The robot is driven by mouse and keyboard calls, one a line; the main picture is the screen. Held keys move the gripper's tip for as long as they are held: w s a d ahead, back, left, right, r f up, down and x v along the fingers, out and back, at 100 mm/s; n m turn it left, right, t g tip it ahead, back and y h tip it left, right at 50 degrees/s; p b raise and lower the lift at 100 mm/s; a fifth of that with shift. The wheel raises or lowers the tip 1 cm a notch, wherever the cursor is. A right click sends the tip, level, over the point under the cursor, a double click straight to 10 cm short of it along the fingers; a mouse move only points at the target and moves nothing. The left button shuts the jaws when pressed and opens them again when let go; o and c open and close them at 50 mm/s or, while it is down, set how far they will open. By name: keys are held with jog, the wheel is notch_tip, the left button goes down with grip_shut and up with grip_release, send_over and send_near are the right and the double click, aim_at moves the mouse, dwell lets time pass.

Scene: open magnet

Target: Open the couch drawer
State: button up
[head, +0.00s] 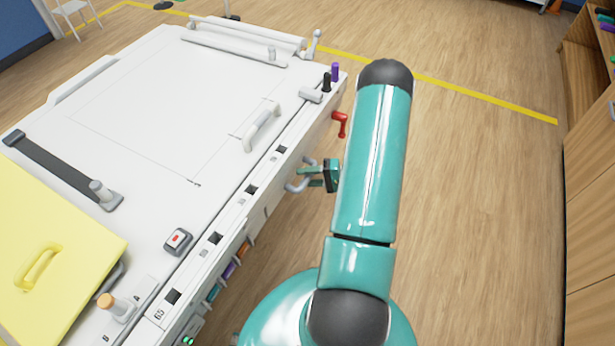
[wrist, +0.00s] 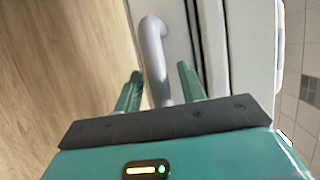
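The couch is the long white bed-like unit (head: 150,110). A grey curved handle (head: 292,188) sticks out from its right side; I take it to be the drawer's handle. The drawer front is mostly hidden from above in the head view. In the wrist view the handle (wrist: 153,50) stands out from a pale panel (wrist: 178,35). My gripper (head: 308,176) is at the handle. In the wrist view my gripper (wrist: 159,82) is open, with one green finger on each side of the handle bar. Gaps show between the fingers and the bar.
A red lever (head: 341,122) sticks out from the couch side just beyond my gripper. Black and purple knobs (head: 335,72) stand at the couch edge. Wooden shelving (head: 590,180) is at the far right. Open wood floor (head: 470,190) lies between.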

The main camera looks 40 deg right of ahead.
grip_shut()
jog(key=s+d, duration=0.3)
jog(key=s, duration=0.6)
jog(key=s+d, duration=0.4)
jog(key=s, duration=0.6)
jog(key=shift+s, duration=0.1)
jog(key=shift+o, duration=0.5)
grip_release()
jog(key=v, duration=1.3)
jog(key=shift+s+d+r, duration=0.2)
jog(key=shift+s, duration=0.1)
